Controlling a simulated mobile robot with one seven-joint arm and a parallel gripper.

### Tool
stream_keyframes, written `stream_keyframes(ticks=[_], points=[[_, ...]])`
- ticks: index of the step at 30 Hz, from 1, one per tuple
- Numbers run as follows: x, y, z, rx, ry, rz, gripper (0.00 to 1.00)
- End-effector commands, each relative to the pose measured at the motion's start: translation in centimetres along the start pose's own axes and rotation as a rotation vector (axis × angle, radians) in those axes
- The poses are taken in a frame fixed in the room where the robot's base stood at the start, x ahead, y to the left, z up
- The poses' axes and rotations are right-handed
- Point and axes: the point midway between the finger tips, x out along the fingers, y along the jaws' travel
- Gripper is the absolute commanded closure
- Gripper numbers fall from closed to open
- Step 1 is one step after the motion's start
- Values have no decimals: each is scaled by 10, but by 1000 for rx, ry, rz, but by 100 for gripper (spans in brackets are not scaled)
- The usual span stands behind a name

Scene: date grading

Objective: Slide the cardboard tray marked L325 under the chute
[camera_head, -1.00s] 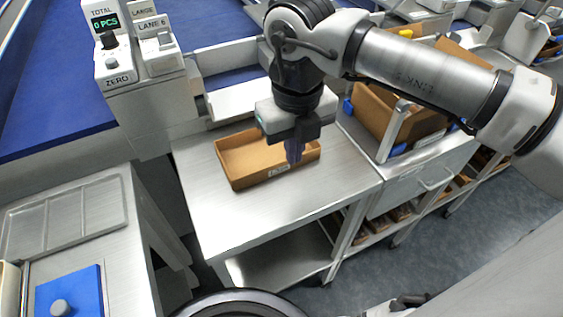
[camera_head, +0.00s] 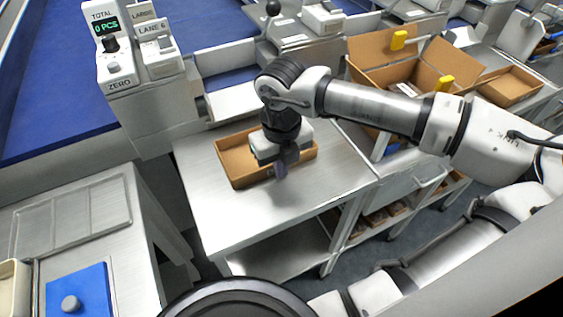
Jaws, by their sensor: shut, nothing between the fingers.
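A shallow open brown cardboard tray (camera_head: 240,180) lies on the steel table (camera_head: 225,226), below and in front of the chute (camera_head: 235,101). A small pale label shows on its front wall, partly behind my gripper, and I cannot read it. The part of the tray I can see inside is empty. My gripper (camera_head: 281,172) is shut and points down at the tray's front wall. Its fingers are dark and overlap the front wall in the picture; whether they touch it I cannot tell.
A counter box reading 0 PCS (camera_head: 108,40) and a LANE 6 box (camera_head: 158,50) stand at the back left. A large open carton (camera_head: 372,72) stands to the right. A blue plate with a knob (camera_head: 80,292) lies at front left. The table's front is clear.

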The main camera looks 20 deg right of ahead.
Motion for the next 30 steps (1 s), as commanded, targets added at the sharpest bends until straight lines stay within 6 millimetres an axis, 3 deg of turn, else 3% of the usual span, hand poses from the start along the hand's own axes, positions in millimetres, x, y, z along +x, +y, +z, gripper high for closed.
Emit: stream_keyframes(ticks=[9, 21, 30], points=[[3, 0, 4, -1, 0, -1, 100], [5, 0, 69, -1, -1, 0, 100], [0, 0, 82, 0, -1, 0, 100]])
